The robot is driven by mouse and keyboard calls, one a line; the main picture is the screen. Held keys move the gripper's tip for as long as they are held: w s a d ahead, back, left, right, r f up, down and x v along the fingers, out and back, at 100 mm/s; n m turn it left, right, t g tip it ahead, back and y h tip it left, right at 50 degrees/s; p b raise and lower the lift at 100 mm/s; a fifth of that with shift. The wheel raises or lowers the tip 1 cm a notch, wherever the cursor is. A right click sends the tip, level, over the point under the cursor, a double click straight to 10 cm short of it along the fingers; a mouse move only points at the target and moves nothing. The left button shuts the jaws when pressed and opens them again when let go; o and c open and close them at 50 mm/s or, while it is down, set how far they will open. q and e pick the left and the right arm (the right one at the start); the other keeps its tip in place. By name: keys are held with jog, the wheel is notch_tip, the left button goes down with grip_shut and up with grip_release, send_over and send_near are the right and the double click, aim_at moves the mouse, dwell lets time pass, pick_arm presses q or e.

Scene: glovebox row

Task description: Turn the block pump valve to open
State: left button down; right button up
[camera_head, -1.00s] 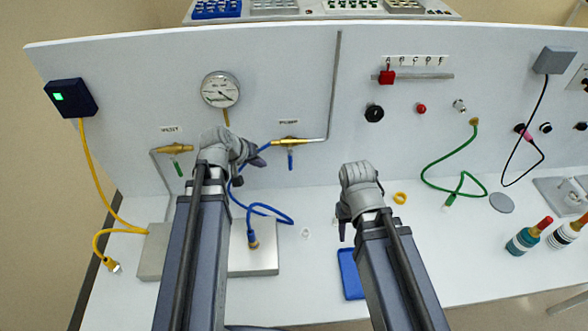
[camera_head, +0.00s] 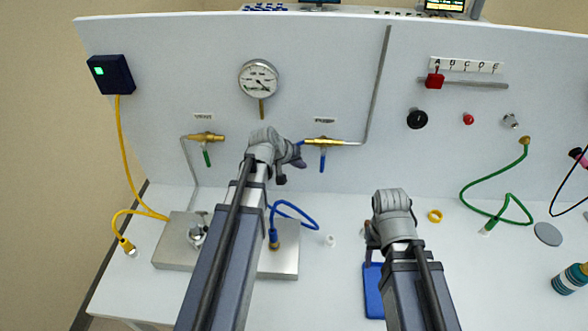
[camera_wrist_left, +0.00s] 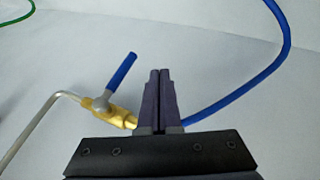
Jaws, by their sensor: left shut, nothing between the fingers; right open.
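The block pump valve (camera_head: 324,142) is a brass fitting on the back panel under a small label reading PUMP. Its blue handle (camera_head: 322,160) hangs straight down, across the line of the horizontal brass fitting. In the left wrist view the brass body (camera_wrist_left: 118,114) and blue handle (camera_wrist_left: 122,75) lie just left of my fingers. My left gripper (camera_head: 301,158) is shut and empty, close to the left of the handle; no contact is visible. Its dark fingers (camera_wrist_left: 158,74) are pressed together in the wrist view. My right gripper (camera_head: 372,242) is open and empty, low above the bench by a blue tray.
A similar brass valve (camera_head: 206,137) with a green handle is to the left. A gauge (camera_head: 258,79) is above. A blue hose (camera_head: 297,207) loops below the pump valve, and shows right of my fingers in the wrist view (camera_wrist_left: 270,65). The blue tray (camera_head: 373,292) lies near my right arm.

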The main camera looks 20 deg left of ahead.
aim_at(323, 160)
pick_arm(q)
jog(key=d, duration=0.1)
jog(key=w+d, duration=0.2)
jog(key=shift+d+p, duration=0.3)
jog(key=shift+p, duration=0.1)
jog(key=shift+f, duration=0.15)
pick_arm(e)
jog(key=shift+f, duration=0.2)
